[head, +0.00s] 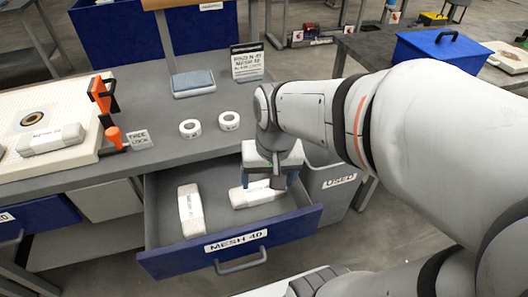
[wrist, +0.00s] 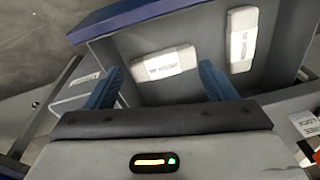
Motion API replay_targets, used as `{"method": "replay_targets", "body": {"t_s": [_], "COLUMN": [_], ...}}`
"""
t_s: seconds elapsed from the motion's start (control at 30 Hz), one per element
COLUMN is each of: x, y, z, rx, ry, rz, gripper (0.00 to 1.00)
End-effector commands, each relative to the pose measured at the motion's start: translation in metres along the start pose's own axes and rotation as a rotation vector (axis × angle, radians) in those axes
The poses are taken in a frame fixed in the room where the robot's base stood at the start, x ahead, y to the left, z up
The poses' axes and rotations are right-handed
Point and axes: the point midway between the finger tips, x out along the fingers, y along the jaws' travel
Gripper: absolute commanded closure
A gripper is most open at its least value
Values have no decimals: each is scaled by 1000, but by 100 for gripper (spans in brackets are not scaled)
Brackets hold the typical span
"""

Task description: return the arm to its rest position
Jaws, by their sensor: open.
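My gripper (head: 272,181) is over the open drawer (head: 165,262) labelled MESH 40, its fingers pointing down. In the wrist view the two blue fingers of my gripper (wrist: 165,88) are spread wide with nothing between them. A white wrapped pack (head: 256,194) lies in the drawer beneath the gripper, partly hidden by it in the head view; it also shows just beyond the fingertips in the wrist view (wrist: 164,63). A second white pack (head: 190,210) lies at the drawer's left side. My arm reaches in from the right.
The grey worktop (head: 160,110) behind the drawer holds two white tape rolls (head: 229,121), a sign (head: 247,62) and a grey-blue pad (head: 193,83). An orange clamp (head: 102,95) stands at left. A grey bin (head: 335,186) marked USED is right of the drawer.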

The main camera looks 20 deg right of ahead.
Motion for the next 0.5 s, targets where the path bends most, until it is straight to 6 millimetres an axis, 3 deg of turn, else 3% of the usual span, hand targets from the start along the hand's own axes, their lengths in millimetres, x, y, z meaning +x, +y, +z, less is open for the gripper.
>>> {"method": "replay_targets", "body": {"t_s": [0.07, 0.17, 0.5], "x": [-5, -8, -10], "y": [0, 15, 15], "z": [9, 12, 13], "rx": [-111, -179, -198], "ry": [28, 43, 45], "rz": [20, 37, 40], "gripper": [22, 22, 22]}}
